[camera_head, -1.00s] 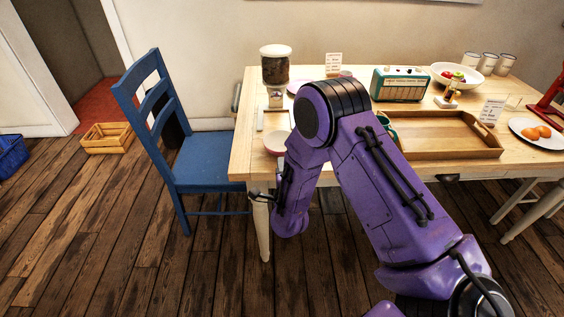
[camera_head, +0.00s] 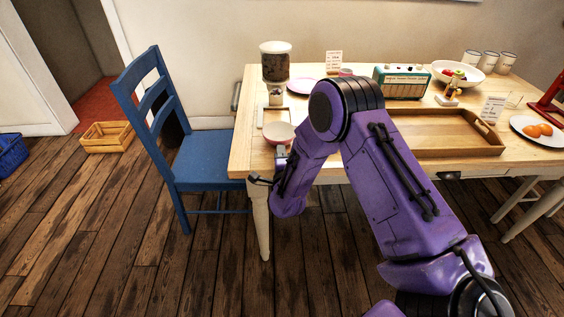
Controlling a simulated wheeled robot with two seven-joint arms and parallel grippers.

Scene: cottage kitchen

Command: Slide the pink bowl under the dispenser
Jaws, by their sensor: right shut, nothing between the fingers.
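The pink bowl (camera_head: 279,139) stands upright on the table near its left front edge. The dispenser (camera_head: 275,64), with a clear container of dark contents, stands behind it toward the back left, its base on a pale tray (camera_head: 262,117). The bowl is in front of the dispenser's spout, near the tray's front; I cannot tell whether it overlaps the tray. My right gripper (camera_head: 281,152) is shut and empty, low at the bowl's near side. It looks close to or touching the bowl, partly hidden by my purple forearm. My left gripper is not in view.
A pink plate (camera_head: 303,86) lies right of the dispenser. A blue chair (camera_head: 203,160) stands at the table's left end.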

